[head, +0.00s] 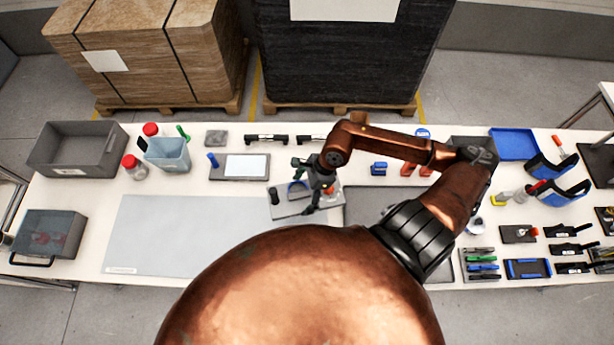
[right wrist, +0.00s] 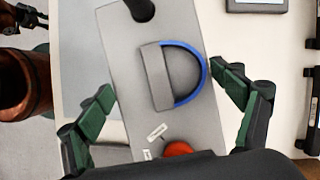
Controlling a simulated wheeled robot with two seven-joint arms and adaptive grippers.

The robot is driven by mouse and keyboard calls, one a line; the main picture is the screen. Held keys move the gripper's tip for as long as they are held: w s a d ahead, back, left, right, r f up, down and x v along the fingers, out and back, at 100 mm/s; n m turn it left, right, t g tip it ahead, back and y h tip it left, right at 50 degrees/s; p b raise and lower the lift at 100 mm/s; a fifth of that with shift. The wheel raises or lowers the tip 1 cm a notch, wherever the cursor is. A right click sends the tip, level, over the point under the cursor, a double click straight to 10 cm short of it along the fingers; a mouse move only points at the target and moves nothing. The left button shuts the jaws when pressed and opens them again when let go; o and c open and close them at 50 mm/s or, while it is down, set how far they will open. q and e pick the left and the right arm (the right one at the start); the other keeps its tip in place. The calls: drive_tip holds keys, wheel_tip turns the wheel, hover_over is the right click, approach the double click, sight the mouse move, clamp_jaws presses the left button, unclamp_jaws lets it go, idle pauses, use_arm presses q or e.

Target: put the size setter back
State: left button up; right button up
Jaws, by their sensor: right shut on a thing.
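The size setter (head: 292,209) appears to be the grey plate near the middle of the table. In the right wrist view the plate (right wrist: 140,65) carries a D-shaped block with a blue rim (right wrist: 188,75), a black post (right wrist: 140,8) and a red knob (right wrist: 178,149). My right gripper (head: 318,192) is over the plate. I cannot tell whether the plate is lifted or rests on the table.
A large grey mat (head: 165,235) lies left of the plate. A tablet-like panel (head: 240,167) is behind it. Tools and blue-rimmed parts (head: 550,190) crowd the right end.

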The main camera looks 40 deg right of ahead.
drive_tip(key=shift+s+d+r+m+t, duration=0.3)
drive_tip(key=shift+s+d+m, duration=0.1)
drive_tip(key=shift+s+m, duration=0.25)
drive_tip(key=shift+d+r+m+h, duration=0.15)
drive_tip(key=shift+m+h, duration=0.15)
drive_tip(key=shift+m, duration=0.15)
drive_tip(key=shift+d, duration=0.1)
drive_tip(key=w+d+f+p, duration=0.2)
drive_tip(key=w+d+f, duration=0.25)
drive_tip(key=w, duration=0.25)
hover_over(304, 175)
drive_tip(key=s+a, duration=0.2)
drive_tip(key=shift+m, duration=0.3)
drive_tip(key=f, duration=0.4)
drive_tip(key=shift+d+f+p, duration=0.2)
drive_tip(key=shift+p, duration=0.15)
drive_tip(key=shift+w+d+f, duration=0.15)
drive_tip(key=shift+w+f, duration=0.15)
drive_tip(key=shift+f, duration=0.15)
wheel_tip(304, 175, down, 3)
drive_tip(key=shift+w+d+r+p, duration=0.1)
drive_tip(key=shift+w+p, duration=0.05)
drive_tip(key=shift+p, duration=0.4)
use_arm(q)
drive_tip(key=r, duration=0.2)
drive_tip(key=s+r, duration=0.1)
drive_tip(key=r, duration=0.1)
use_arm(e)
drive_tip(key=shift+f, duration=0.3)
